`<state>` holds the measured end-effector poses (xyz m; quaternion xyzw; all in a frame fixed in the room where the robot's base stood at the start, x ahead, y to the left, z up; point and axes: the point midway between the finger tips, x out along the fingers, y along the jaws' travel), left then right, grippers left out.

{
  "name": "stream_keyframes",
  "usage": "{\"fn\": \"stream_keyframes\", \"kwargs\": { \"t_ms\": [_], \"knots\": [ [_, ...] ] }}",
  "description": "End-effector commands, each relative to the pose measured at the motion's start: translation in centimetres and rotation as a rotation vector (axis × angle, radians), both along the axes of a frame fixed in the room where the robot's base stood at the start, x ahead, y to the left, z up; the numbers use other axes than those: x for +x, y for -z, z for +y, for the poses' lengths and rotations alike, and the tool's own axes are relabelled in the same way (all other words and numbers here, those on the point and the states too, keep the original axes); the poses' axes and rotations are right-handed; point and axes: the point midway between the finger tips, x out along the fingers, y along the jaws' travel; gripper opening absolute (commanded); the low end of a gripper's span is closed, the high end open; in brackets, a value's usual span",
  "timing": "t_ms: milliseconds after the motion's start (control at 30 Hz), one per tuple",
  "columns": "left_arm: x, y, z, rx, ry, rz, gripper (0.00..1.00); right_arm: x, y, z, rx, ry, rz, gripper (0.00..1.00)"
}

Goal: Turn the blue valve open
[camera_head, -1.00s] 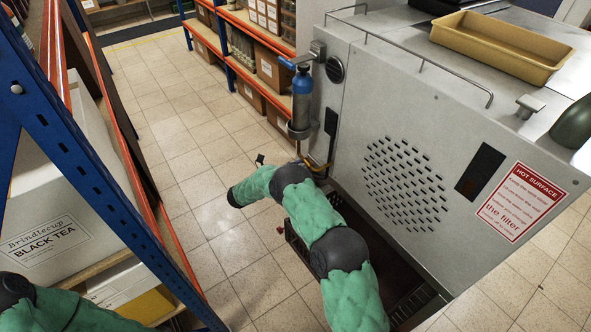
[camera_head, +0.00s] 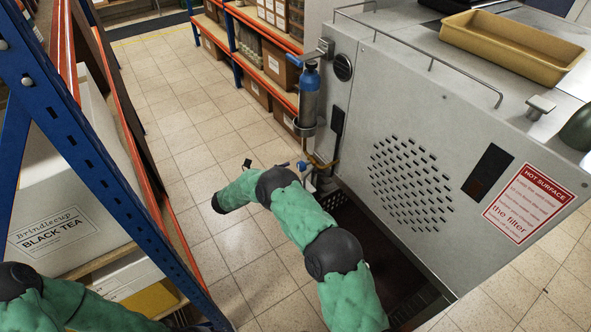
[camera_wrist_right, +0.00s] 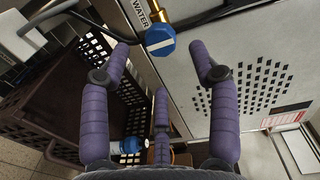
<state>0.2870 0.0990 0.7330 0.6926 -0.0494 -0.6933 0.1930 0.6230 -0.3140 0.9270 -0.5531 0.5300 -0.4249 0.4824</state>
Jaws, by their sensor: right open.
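The blue valve (camera_wrist_right: 161,42) is a faceted blue knob with a white bar, on a brass fitting by a "WATER" label, at the top middle of the right wrist view. In the head view a small blue part (camera_head: 301,165) shows by brass piping at the machine's corner; it looks like the same valve. My right gripper (camera_wrist_right: 158,62) is open, its purple fingers spread to either side of the valve in that view, with no clear contact. The right fingers are hidden in the head view. My left arm shows at the lower left, its gripper out of view.
A steel machine (camera_head: 365,110) with a perforated panel stands at the right. A blue-grey cylinder (camera_head: 310,90) is held at its corner. A dark slotted crate (camera_wrist_right: 50,95) lies below the valve. A blue-and-orange shelf (camera_head: 75,125) stands left; the tiled floor (camera_head: 180,130) between is clear.

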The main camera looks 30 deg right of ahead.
Motion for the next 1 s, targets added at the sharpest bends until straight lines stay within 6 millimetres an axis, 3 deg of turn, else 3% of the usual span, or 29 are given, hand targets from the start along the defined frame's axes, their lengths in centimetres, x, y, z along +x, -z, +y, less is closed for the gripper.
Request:
{"fn": "stream_keyframes", "kwargs": {
  "t_ms": [100, 300, 767, 1000],
  "knots": [
    [0.0, 0.0, 0.0, 0.000, 0.000, 0.000, 0.40, -0.2, 0.0, 2.2, -0.001, -0.002, 0.000, 0.61],
    [0.0, 0.0, 0.0, 0.000, 0.000, 0.000, 0.40, -0.3, -0.1, 4.2, 0.001, 0.000, 0.000, 0.61],
    [0.0, 0.0, 0.0, 0.000, 0.000, 0.000, 0.40, -0.4, -0.2, 4.7, 0.000, 0.000, 0.000, 0.61],
    [0.0, -0.6, 0.0, 0.000, 0.000, 0.000, 0.40, -0.5, -1.5, 6.5, 0.000, 0.000, 0.000, 0.61]
  ]
}}
